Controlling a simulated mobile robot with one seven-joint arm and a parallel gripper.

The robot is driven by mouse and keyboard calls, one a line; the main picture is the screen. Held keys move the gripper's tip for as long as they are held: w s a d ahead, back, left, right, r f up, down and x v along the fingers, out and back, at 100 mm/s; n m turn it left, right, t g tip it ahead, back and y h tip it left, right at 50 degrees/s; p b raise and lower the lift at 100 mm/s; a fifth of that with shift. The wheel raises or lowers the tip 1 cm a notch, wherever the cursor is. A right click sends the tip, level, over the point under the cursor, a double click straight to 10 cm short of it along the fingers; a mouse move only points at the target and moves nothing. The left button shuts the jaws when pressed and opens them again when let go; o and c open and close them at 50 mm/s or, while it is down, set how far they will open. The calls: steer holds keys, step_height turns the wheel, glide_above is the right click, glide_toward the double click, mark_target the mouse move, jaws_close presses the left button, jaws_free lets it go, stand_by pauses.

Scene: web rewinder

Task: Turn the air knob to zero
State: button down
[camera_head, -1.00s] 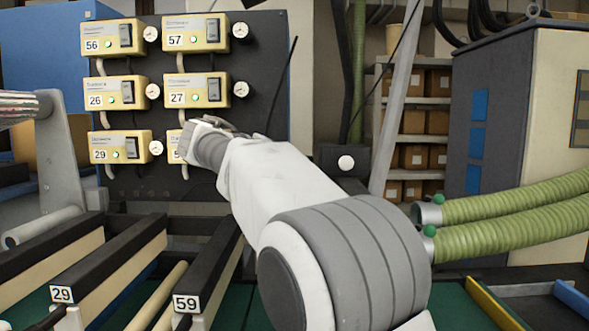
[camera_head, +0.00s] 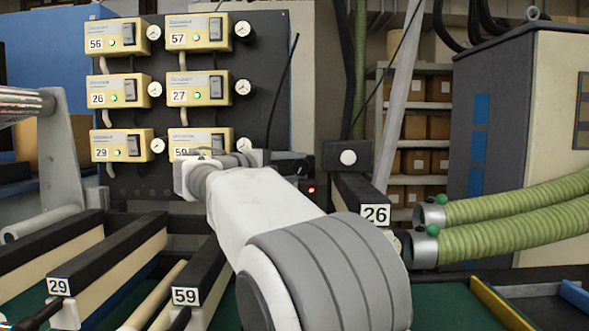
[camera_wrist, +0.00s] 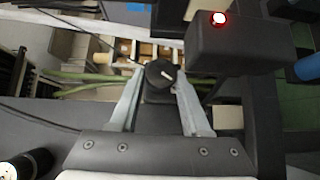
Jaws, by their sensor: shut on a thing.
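The air knob (camera_wrist: 160,74), black and round with a white pointer line, sits between the fingertips of my gripper (camera_wrist: 158,84) in the wrist view. The two pale fingers are shut on its sides. The pointer slants toward the lower right in that view; no scale is readable around it.
A black box with a lit red lamp (camera_wrist: 218,18) is close beside my gripper. Yellow numbered boxes with switches and gauges cover the dark panel (camera_head: 268,60). A bar labelled 26 (camera_head: 375,214) and green hoses (camera_head: 520,205) lie to the right. Bars labelled 29 and 59 are front left.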

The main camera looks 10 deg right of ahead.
steer(key=shift+c, duration=1.9)
jaws_free()
steer(key=v, duration=1.7)
steer(key=shift+s+b, duration=0.15)
steer(key=shift+b, duration=0.25)
steer(key=shift+a+r, duration=0.1)
steer(key=shift+a, duration=0.05)
